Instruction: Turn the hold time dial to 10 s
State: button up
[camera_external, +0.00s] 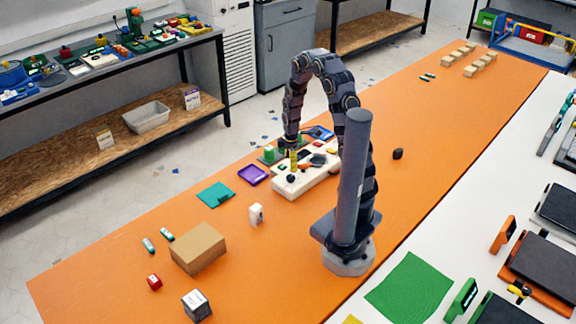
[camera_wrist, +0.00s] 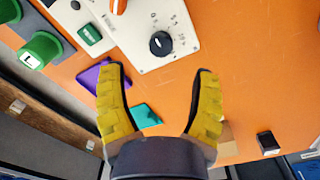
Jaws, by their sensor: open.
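The hold time dial is probably the black round knob (camera_wrist: 160,43) on the white panel (camera_wrist: 185,14) in the wrist view. Printed numbers curve around its upper right side. They are too small to read surely, and I cannot tell which one the knob's pale mark points at. In the external view the white panel (camera_external: 312,184) lies on the orange table, with a black knob (camera_external: 291,178) near its front left corner. My gripper (camera_wrist: 161,76) has yellow fingers spread wide, with nothing between them. In the wrist view the knob lies beyond the fingertips, apart from them.
A purple tray (camera_external: 252,174) and a teal mat (camera_external: 215,194) lie left of the panel. Green cylinders (camera_wrist: 43,47) stand beside it. A small white box (camera_external: 256,214) and a cardboard box (camera_external: 198,248) stand nearer. The orange table right of my arm is mostly clear.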

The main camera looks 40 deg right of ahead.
aim_at(291, 176)
notch_tip(291, 176, down, 6)
jog(key=shift+f, duration=0.2)
grip_shut()
